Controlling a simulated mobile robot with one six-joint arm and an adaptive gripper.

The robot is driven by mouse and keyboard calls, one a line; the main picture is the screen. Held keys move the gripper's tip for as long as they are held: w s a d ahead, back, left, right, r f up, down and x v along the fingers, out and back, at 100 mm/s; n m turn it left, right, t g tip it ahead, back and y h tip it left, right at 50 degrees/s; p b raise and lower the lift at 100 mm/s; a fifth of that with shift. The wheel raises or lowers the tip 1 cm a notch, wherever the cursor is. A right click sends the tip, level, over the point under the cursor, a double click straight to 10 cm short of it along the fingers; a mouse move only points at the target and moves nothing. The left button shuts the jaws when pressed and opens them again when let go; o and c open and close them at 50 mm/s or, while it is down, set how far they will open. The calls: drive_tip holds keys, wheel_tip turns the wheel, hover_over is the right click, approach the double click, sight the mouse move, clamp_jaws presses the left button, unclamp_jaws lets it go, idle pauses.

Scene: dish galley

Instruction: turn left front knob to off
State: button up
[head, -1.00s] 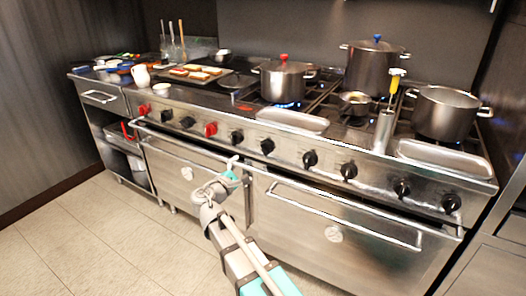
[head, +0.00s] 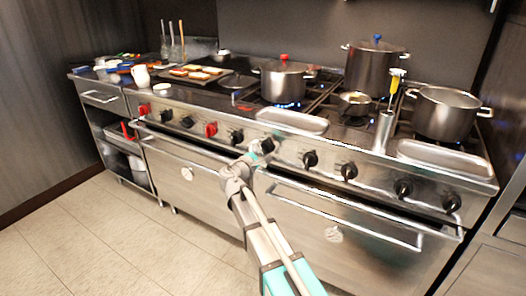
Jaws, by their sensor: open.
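A row of knobs runs along the steel front panel of the range. A red knob (head: 144,109) is at the left end, another red knob (head: 210,129) is further right, and several others are black. My gripper (head: 263,148) is open at a black knob (head: 268,145), right of another black knob (head: 236,137). The wrist and gripper partly cover that area, so I cannot tell whether the fingers touch the knob. The knobs' marks are too small to read. Blue flame (head: 287,104) shows under the pot with the red lid knob (head: 283,80).
Oven handles (head: 345,215) stick out below the panel. A large lidded pot (head: 374,72), an open pot (head: 445,113), a small pan (head: 355,104) and a steel cylinder with a yellow-handled tool (head: 394,86) stand on the range. The floor at left is clear.

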drive_tip(key=shift+w+d, duration=0.25)
drive_tip(key=shift+w, duration=0.2)
drive_tip(key=c, duration=1.1)
